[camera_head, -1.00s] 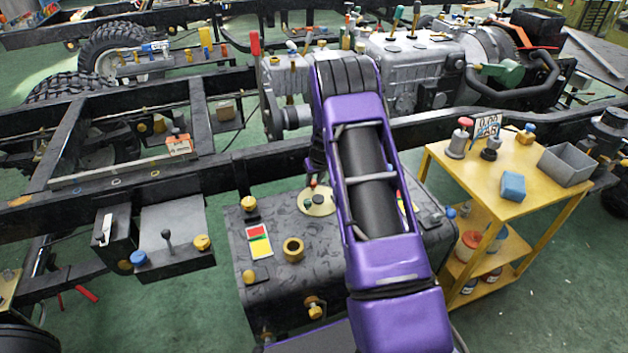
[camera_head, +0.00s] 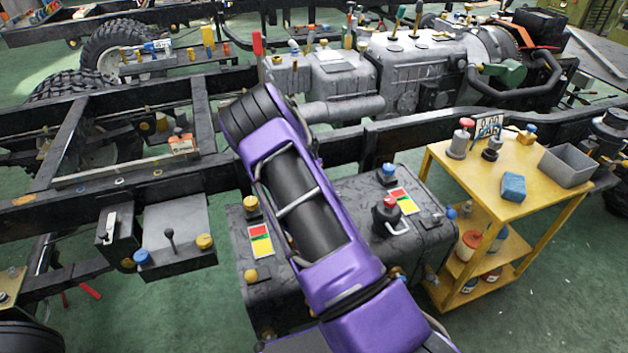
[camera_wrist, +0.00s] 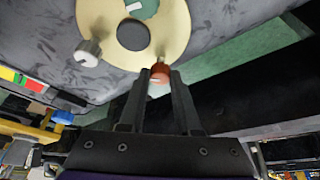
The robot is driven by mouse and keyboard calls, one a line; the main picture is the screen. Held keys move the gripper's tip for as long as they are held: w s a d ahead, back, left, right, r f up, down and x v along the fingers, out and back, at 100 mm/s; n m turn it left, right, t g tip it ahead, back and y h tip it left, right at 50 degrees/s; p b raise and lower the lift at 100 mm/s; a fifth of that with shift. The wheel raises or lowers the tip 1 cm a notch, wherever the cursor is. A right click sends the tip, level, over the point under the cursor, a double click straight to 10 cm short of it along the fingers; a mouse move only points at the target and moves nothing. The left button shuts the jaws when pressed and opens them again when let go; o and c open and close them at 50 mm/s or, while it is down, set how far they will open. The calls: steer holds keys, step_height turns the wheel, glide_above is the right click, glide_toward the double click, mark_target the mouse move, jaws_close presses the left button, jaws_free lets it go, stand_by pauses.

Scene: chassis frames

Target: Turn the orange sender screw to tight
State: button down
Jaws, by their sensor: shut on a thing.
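The orange screw (camera_wrist: 159,88) shows in the wrist view at the rim of a round cream sender plate (camera_wrist: 100,12). My gripper (camera_wrist: 160,72) is shut on the screw, with one dark finger on each side of it. The plate also bears a black round part (camera_wrist: 133,35), a grey knob (camera_wrist: 88,53) and a green piece at its upper edge. In the head view my purple arm hides the plate, the screw and my gripper. How far the screw is turned cannot be told.
The dark tank (camera_head: 350,195) bears a red-topped knob with a handle (camera_head: 388,212), a blue knob (camera_head: 387,172) and colour labels. A yellow cart (camera_head: 480,185) stands close at its right. The black frame rail (camera_head: 400,130) runs behind the tank.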

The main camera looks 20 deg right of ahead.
steer(key=m, duration=0.2)
steer(key=m+g+h+b, duration=0.1)
steer(key=m, duration=0.1)
steer(key=shift+w+a+m+g, duration=0.1)
steer(key=shift+w+m+g, duration=0.1)
steer(key=shift+m+g, duration=0.1)
steer(key=shift+w+m+g, duration=0.15)
steer(key=shift+m+g, duration=0.75)
steer(key=shift+m, duration=1.4)
steer(key=shift+a, duration=0.1)
steer(key=c, duration=0.6)
jaws_free()
steer(key=p+v, duration=0.2)
steer(key=v, duration=1.5)
steer(key=shift+a, duration=0.25)
